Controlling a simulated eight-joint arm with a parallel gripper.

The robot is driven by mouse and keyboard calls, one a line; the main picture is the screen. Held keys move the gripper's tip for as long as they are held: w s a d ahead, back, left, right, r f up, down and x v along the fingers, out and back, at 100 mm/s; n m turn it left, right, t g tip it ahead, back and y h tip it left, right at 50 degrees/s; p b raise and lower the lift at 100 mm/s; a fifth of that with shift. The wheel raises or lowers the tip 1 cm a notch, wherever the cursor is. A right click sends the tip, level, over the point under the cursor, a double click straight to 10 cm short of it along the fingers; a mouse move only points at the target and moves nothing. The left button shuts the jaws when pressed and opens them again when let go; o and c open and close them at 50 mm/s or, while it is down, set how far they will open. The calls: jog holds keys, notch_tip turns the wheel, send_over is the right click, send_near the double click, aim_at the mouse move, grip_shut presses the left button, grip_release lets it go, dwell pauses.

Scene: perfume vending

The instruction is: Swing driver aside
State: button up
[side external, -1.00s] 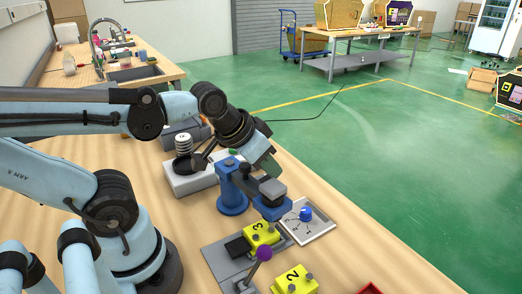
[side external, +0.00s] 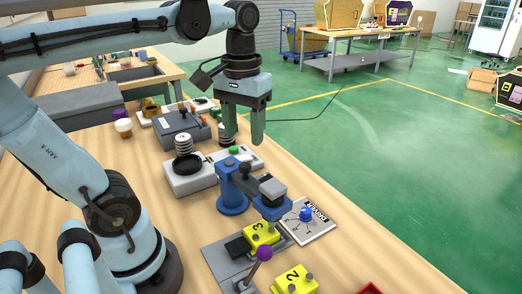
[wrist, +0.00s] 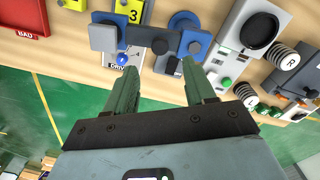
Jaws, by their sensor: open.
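The driver is a blue post (side external: 232,190) with a dark swing arm and a blue-and-grey head (side external: 272,196). The head hangs over or beside the yellow block marked 3 (side external: 262,233); exact overlap is hard to tell. A white plate lettered DRIVER (side external: 318,226) with a blue knob (side external: 306,214) lies right of the head. My gripper (side external: 243,138) is open and empty, fingers down, above and behind the post, apart from it. In the wrist view, the driver's post (wrist: 186,22) and head (wrist: 104,37) show beyond my fingertips (wrist: 157,64).
A grey-white device with a black dish (side external: 187,164) stands left of the post. A lever with a purple knob (side external: 263,254) and a yellow block marked 2 (side external: 294,281) stand in front. A red tray lettered BAD (wrist: 28,20) is nearby. Bare wood lies right of the plate.

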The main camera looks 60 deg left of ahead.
aim_at(245, 165)
jog(key=shift+f, duration=3.75)
jog(key=shift+c, duration=0.4)
grip_shut()
